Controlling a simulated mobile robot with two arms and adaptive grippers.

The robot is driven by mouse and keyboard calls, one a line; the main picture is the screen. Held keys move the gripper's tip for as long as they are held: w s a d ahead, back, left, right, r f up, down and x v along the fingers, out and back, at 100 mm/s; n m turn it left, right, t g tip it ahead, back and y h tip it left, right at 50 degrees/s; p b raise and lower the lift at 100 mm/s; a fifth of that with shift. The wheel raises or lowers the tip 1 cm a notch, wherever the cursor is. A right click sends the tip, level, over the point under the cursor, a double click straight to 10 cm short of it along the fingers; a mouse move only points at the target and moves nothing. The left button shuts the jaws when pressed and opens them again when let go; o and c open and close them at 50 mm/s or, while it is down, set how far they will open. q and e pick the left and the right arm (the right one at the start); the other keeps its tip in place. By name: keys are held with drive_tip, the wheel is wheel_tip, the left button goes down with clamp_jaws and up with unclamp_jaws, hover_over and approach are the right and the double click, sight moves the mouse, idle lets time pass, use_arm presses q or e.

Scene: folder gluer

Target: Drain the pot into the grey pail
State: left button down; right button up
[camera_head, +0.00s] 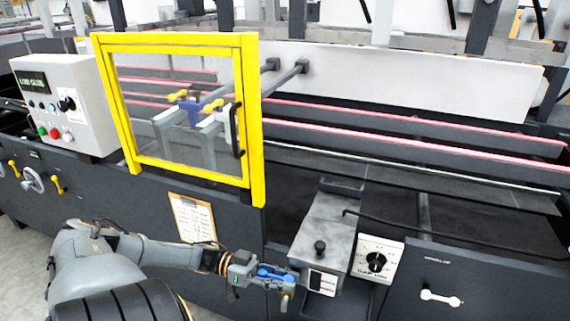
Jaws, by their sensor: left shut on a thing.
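The pot (325,236) is a grey metal box with a black knob on its lid, mounted on the front of the machine at lower centre. A black and white label with a red mark is on its front. My left gripper (287,290) is at the pot's lower front left corner, shut on a small part there. The fingers hide most of that part, so I cannot tell its shape. A dark tray-like shape (357,299) shows below the pot. I cannot make out a grey pail. My right gripper is out of view.
A white dial box (377,259) sits right of the pot, with a black cable (450,237) above. A yellow-framed guard door (182,115) stands closed at upper left. A control box (66,105) and a clipboard (193,218) are on the left.

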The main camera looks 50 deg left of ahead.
use_arm(q)
drive_tip(key=shift+f+m+g+h+b, duration=0.1)
drive_tip(key=shift+m+g+h+b, duration=0.3)
drive_tip(key=shift+g, duration=0.1)
drive_tip(key=c, duration=1.4)
unclamp_jaws()
